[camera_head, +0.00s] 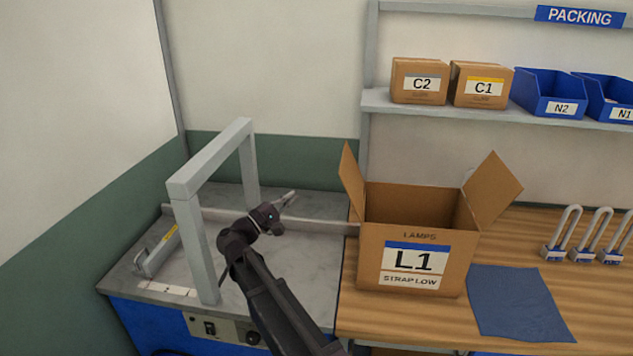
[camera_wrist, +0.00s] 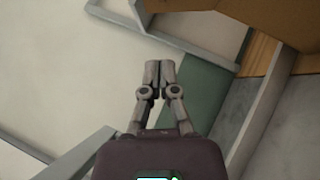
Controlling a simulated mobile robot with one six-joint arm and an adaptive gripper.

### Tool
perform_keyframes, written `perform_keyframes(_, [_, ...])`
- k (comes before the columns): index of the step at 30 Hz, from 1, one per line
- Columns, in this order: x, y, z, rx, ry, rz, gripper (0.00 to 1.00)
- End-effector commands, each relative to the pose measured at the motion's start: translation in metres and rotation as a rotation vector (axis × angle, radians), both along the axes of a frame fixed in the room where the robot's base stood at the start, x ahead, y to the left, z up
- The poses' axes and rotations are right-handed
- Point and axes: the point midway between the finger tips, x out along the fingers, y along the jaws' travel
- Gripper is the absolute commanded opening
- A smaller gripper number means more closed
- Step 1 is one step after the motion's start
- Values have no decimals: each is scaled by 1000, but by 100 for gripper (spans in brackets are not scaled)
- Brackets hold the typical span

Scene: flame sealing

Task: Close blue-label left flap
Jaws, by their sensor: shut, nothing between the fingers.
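An open cardboard box (camera_head: 412,255) with a blue-banded label (camera_head: 415,262) reading L1 stands upright on the wooden bench. Its left flap (camera_head: 352,182) sticks up and leans slightly outward. Its right flap (camera_head: 493,190) sticks up and leans out to the right. My gripper (camera_head: 292,196) is shut and empty, to the left of the box and apart from the left flap, over the grey machine top. The wrist view shows the closed fingers (camera_wrist: 159,64) and brown cardboard (camera_wrist: 225,28) at the upper right.
A grey strapping arch (camera_head: 213,190) stands left of my arm on the grey machine top (camera_head: 290,260). A blue mat (camera_head: 517,303) lies right of the box, with several padlocks (camera_head: 555,247) beyond. Cartons C2 (camera_head: 419,82) and C1 (camera_head: 481,86) and blue bins (camera_head: 548,94) sit on the shelf.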

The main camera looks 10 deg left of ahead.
Motion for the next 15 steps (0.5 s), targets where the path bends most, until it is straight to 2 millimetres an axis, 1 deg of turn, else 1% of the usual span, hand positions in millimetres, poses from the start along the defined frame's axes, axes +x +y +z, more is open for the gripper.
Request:
perform_keyframes(8, [13, -13, 7, 1, 0, -2, 0])
perform_keyframes(15, [35, -34, 18, 1, 0, -2, 0])
